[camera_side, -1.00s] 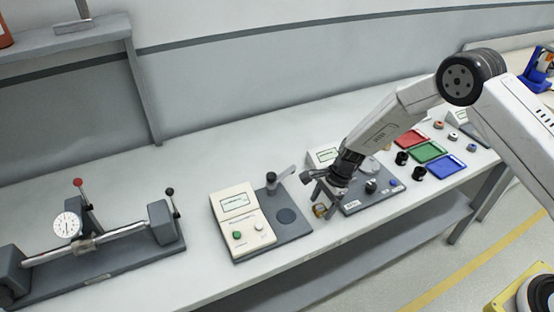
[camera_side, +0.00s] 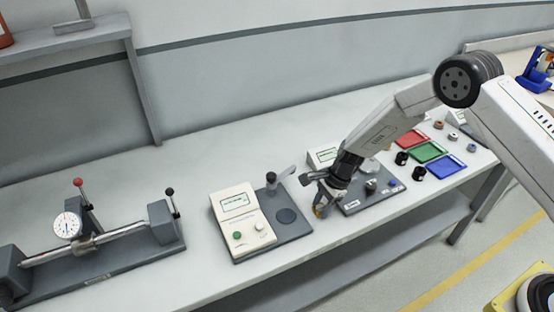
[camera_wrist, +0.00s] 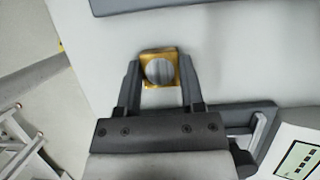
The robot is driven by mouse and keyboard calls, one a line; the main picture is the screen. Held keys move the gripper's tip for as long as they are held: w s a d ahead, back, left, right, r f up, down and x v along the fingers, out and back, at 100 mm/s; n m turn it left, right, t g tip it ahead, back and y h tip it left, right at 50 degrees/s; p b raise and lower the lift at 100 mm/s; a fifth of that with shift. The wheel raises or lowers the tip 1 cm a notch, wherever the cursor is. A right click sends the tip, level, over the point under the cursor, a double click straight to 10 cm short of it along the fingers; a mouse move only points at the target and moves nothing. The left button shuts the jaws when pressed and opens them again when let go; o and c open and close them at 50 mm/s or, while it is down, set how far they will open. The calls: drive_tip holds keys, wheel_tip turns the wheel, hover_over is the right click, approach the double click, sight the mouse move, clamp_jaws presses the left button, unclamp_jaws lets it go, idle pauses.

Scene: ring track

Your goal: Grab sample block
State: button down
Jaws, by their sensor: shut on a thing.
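In the side view my gripper (camera_side: 321,203) is over the bench between two instruments, and the block (camera_side: 321,212) shows only as a small yellowish patch, mostly hidden by the fingers. I cannot tell whether the block touches the bench.
A cream instrument (camera_side: 243,222) on a grey base stands left of my gripper. Another grey-based device (camera_side: 370,199) is close on the right. Red (camera_side: 410,138), green (camera_side: 431,153) and blue (camera_side: 447,167) trays lie farther right. A dial gauge fixture (camera_side: 68,226) stands far left.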

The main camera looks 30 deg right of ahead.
drive_tip(key=shift+r, duration=0.1)
drive_tip(key=shift+r, duration=0.75)
drive_tip(key=s+d+r, duration=0.2)
drive_tip(key=s+r, duration=0.9)
drive_tip(key=s, duration=0.2)
drive_tip(key=shift+s+d+r, duration=0.15)
drive_tip(key=shift+s+d, duration=0.05)
drive_tip(key=shift+s, duration=0.2)
